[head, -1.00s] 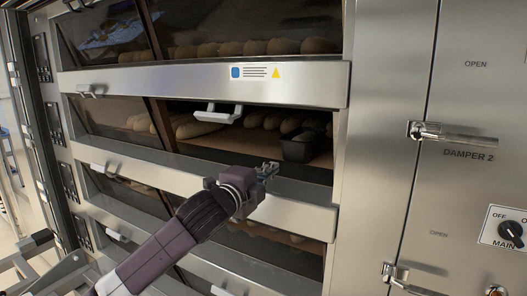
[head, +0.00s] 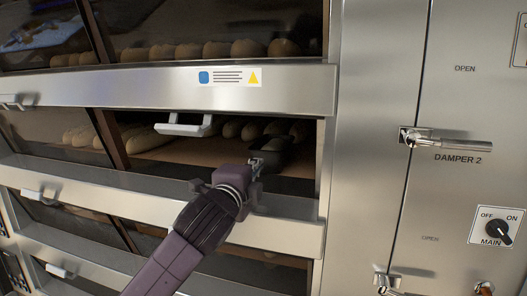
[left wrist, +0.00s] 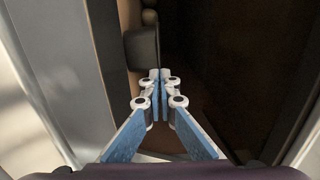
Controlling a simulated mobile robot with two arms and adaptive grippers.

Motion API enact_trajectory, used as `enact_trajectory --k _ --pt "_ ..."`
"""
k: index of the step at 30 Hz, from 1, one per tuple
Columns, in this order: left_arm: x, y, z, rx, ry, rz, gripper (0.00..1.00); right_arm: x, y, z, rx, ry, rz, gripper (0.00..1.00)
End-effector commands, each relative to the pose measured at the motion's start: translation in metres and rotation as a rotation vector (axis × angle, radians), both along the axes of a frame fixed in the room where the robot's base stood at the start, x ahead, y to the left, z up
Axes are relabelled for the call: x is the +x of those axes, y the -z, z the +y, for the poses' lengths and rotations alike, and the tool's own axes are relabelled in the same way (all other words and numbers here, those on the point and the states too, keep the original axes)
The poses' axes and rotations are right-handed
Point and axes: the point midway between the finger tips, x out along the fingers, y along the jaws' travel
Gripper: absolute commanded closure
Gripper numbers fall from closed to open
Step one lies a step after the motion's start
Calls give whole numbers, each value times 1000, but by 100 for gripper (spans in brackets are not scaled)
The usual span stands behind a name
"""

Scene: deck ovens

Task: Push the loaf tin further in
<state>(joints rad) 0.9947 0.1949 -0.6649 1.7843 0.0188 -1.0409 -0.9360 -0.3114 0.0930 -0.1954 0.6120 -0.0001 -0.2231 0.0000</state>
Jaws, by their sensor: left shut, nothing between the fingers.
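The dark loaf tin (head: 277,153) stands on the deck floor just inside the open oven mouth, near its right end. In the left wrist view the dark tin (left wrist: 142,47) shows its edge ahead and slightly left of the fingertips. My left gripper (head: 257,166) is at the oven mouth, in front of the tin's near left side and partly over it. In the left wrist view its fingers (left wrist: 160,76) are shut with nothing between them. I cannot tell whether the fingertips touch the tin. My right gripper is out of view.
Several loaves (head: 229,128) lie behind and left of the tin on the deck. The raised door's handle (head: 184,125) hangs above left of my gripper. The steel sill (head: 275,205) runs below the mouth. A steel panel with a latch (head: 446,141) stands to the right.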

Motion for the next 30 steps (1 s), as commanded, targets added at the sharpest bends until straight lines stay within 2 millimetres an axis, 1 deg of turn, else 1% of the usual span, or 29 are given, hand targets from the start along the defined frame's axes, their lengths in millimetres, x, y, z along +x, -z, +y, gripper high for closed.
enact_trajectory --k 1,7,11,15,22,30 --pt "8 -3 -2 1 -2 3 100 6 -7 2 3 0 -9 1" --pt "37 -3 -11 1 -1 2 100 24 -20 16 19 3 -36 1" --pt "54 -4 -15 0 -1 1 100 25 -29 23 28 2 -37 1" --pt "69 -2 -20 1 -1 2 100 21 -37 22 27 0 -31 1" --pt "83 -1 -24 0 -1 0 100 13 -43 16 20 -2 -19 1" --pt "85 0 -24 0 0 -1 100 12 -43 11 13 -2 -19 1"
